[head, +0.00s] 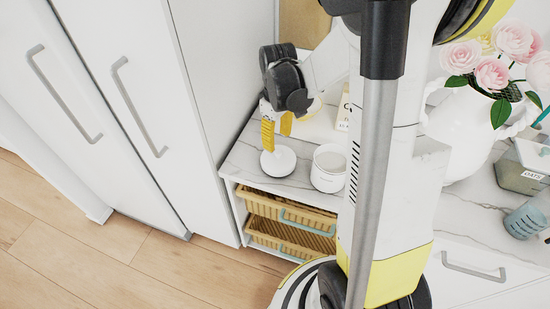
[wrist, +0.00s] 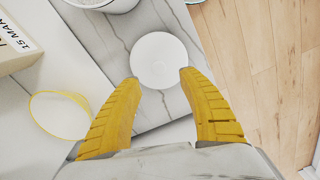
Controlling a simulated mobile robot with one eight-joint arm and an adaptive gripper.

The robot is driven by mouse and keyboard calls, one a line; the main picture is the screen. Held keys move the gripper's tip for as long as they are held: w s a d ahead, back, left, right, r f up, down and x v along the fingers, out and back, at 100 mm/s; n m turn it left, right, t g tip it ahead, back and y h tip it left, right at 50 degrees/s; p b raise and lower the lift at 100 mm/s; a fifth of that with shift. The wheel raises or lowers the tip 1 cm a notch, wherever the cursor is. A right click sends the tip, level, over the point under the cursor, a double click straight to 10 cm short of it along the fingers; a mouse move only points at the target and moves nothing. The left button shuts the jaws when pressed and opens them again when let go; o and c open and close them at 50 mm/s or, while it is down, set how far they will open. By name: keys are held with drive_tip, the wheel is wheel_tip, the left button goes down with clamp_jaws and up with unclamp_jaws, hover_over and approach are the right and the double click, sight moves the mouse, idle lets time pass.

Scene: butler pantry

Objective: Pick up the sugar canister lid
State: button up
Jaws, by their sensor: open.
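The sugar canister lid (head: 278,163) is a round white disc lying on the marble counter near its front left corner. In the wrist view the lid (wrist: 158,58) shows just beyond and between the fingertips. My gripper (head: 274,142) points down above the lid, its yellow fingers spread. In the wrist view my gripper (wrist: 160,78) is open with nothing held between its fingers. Whether a fingertip touches the lid, I cannot tell. The sugar canister (head: 328,172) is white and stands uncovered right of the lid, with pale contents. Only part of the canister (wrist: 108,5) shows in the wrist view.
A boxed item (head: 345,108) stands behind the canister. A yellow-rimmed bowl (wrist: 62,114) is near my gripper. A white flower vase (head: 462,130) and labelled containers (head: 522,168) stand farther right. Wicker baskets (head: 285,207) sit below the counter; a tall white cabinet (head: 205,70) rises at left.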

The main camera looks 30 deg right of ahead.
sight(279, 152)
drive_tip(key=f+b, duration=0.1)
drive_tip(key=f, duration=0.2)
drive_tip(key=f+b, duration=0.1)
drive_tip(key=f, duration=0.2)
drive_tip(key=shift+s+d, duration=0.15)
drive_tip(key=shift+s, duration=0.05)
drive_tip(key=shift+r, duration=0.1)
drive_tip(key=shift+c, duration=0.5)
clamp_jaws()
